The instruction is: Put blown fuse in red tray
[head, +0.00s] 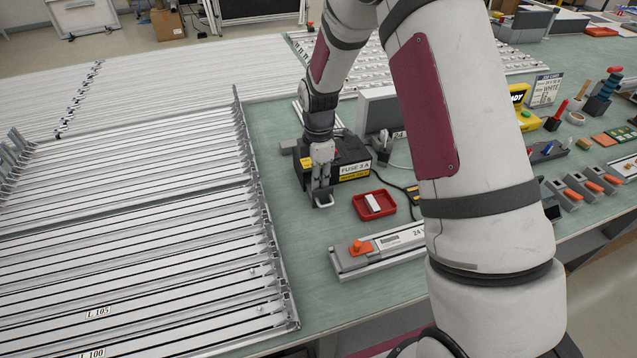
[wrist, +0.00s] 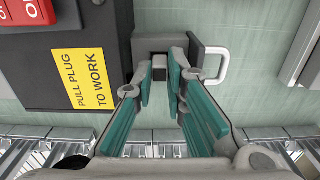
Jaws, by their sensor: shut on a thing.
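My gripper (head: 321,193) points down at this drawer. The red tray (head: 359,208) lies to the right of the gripper, with a white piece (head: 373,203) inside.
A white handle (wrist: 219,66) sticks out from the drawer. A grey unit with an orange knob (head: 362,246) lies in front of the tray. Racks of metal rails (head: 130,220) fill the left side. A cable runs behind the tray. Bare bench shows between drawer and tray.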

